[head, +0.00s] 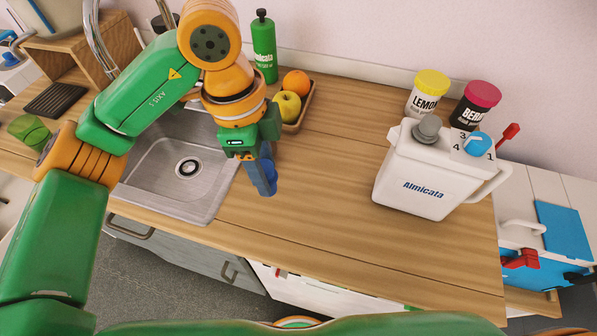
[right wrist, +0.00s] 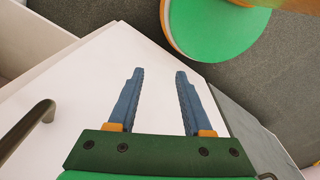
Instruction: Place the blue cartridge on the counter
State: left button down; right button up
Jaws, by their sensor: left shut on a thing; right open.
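My left gripper (head: 263,174) is over the wooden counter (head: 325,215), just right of the sink, pointing down. It is shut on a small blue thing, which I take for the blue cartridge (head: 271,187). The fingers are also blue and hide much of it. I cannot tell whether it touches the counter. My right gripper (right wrist: 160,75) is open and empty in the right wrist view, in front of a white panel. It does not show in the head view.
A steel sink (head: 165,175) lies left of my left gripper. A tray with an apple (head: 287,106) and an orange (head: 296,82), and a green bottle (head: 264,48), stand behind. A white Almicata machine (head: 425,180) stands right. The counter's middle is clear.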

pick_arm(q)
jog(key=d+f, duration=0.1)
jog(key=f, duration=0.2)
jog(key=w+d+f+p, duration=0.1)
jog(key=d+f, duration=0.1)
jog(key=w+d+f+p, duration=0.1)
jog(key=f, duration=0.2)
jog(key=shift+w+d+f, duration=0.2)
jog(key=shift+d+f, duration=0.2)
jog(key=shift+f, duration=0.3)
jog(key=shift+c, duration=1.8)
grip_release()
pick_arm(e)
jog(key=shift+d+r, duration=0.2)
jog(key=shift+r, duration=0.4)
jog(key=shift+d+r, duration=0.2)
jog(key=shift+r, duration=0.4)
pick_arm(q)
jog(key=shift+r, duration=0.1)
